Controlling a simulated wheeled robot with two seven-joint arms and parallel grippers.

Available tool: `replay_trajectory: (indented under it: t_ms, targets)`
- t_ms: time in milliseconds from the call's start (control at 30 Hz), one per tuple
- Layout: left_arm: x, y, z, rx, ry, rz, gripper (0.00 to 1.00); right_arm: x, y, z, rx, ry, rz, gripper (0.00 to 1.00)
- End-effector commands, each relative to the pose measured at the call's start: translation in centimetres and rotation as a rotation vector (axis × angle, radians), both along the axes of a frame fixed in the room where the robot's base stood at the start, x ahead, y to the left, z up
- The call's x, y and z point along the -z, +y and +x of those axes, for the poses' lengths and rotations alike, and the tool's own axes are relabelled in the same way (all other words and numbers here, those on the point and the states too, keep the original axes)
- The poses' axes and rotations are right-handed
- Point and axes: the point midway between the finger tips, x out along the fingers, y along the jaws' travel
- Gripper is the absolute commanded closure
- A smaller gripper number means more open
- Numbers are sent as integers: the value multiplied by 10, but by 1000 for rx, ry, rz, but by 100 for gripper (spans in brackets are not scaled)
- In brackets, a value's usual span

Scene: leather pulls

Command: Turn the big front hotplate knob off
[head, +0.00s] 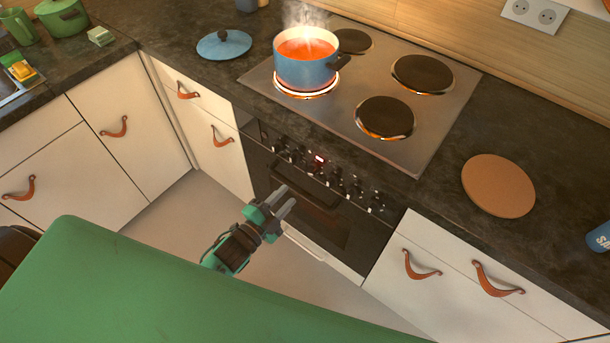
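The oven's front panel carries a row of dark knobs (357,189) on both sides of a small red-lit display (319,159). The frame does not show which knob belongs to the big front hotplate, and knob markings are too small to read. The front left hotplate (307,93) glows orange under a blue pot (304,70) of steaming red soup. The front right hotplate (385,117) is dark with a bright rim. My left gripper (288,195) is in front of the oven door, below the knobs, with its two fingers apart and nothing between them. My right gripper is out of view.
The oven door handle (306,187) juts out behind my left gripper. A blue lid (224,44) and a round brown board (498,185) lie on the dark worktop. White drawers with leather pulls (421,266) flank the oven.

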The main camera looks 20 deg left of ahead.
Motion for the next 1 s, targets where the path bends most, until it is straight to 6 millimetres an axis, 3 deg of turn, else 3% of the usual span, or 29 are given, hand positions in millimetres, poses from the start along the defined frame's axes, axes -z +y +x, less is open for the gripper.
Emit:
replay_trajectory:
  t_ms: [300,500,967,1000]
  targets:
    - [-2,-19,54,-1,0,-1,66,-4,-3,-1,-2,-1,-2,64]
    - [-1,-28,78,-1,1,-2,66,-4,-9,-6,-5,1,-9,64]
    - [0,-32,88,0,2,-1,66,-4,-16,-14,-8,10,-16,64]
    - [0,-32,88,0,2,-1,72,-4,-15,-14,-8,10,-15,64]
